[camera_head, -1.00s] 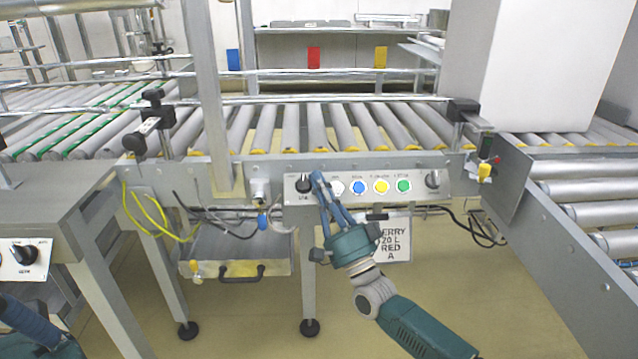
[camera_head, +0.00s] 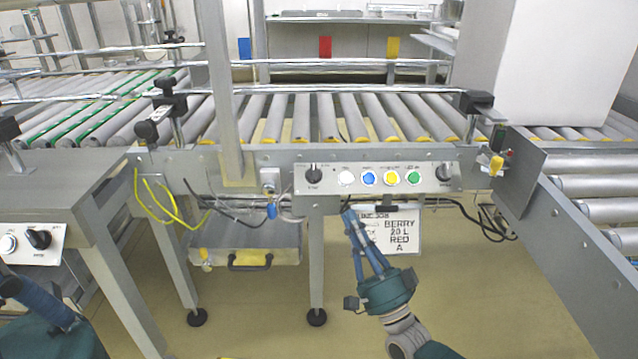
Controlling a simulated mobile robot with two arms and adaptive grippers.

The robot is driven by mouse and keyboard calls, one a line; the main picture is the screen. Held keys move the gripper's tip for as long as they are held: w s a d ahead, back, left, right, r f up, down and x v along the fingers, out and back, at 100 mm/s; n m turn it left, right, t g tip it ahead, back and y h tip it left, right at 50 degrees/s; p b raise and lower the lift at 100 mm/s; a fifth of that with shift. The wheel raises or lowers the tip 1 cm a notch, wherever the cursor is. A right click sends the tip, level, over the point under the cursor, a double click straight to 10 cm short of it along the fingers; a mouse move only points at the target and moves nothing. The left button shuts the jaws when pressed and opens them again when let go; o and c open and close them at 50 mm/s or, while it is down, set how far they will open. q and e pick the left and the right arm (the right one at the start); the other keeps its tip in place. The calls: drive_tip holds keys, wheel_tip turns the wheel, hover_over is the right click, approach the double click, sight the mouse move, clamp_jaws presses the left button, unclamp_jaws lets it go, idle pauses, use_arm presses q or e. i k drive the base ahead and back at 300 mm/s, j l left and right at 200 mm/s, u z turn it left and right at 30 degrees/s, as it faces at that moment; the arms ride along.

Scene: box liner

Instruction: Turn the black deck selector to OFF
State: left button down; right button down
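Three black rotary knobs show. One black selector (camera_head: 314,173) is at the left end of the middle control panel and another (camera_head: 445,172) is at its right end. A third black knob (camera_head: 39,238) is on a small white panel at the far left. Their labels are too small to read surely, so I cannot tell which is the deck selector or where each points. My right gripper (camera_head: 349,215) has its blue fingers together and empty, below the middle panel and apart from it. My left gripper (camera_head: 20,288) is partly in view at the lower left corner, its fingertips unclear.
Between the middle knobs are white, blue, yellow and green buttons (camera_head: 391,178). A sign reading BERRY 20 L RED (camera_head: 402,222) hangs below the panel, behind my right gripper. Roller conveyors (camera_head: 300,118) run above. A metal drawer (camera_head: 243,243) and cables are to the left.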

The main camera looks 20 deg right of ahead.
sight(41, 238)
drive_tip(key=k+j, duration=0.3)
drive_tip(key=k, duration=0.15)
drive_tip(key=k+j, duration=0.3)
drive_tip(key=k, duration=0.15)
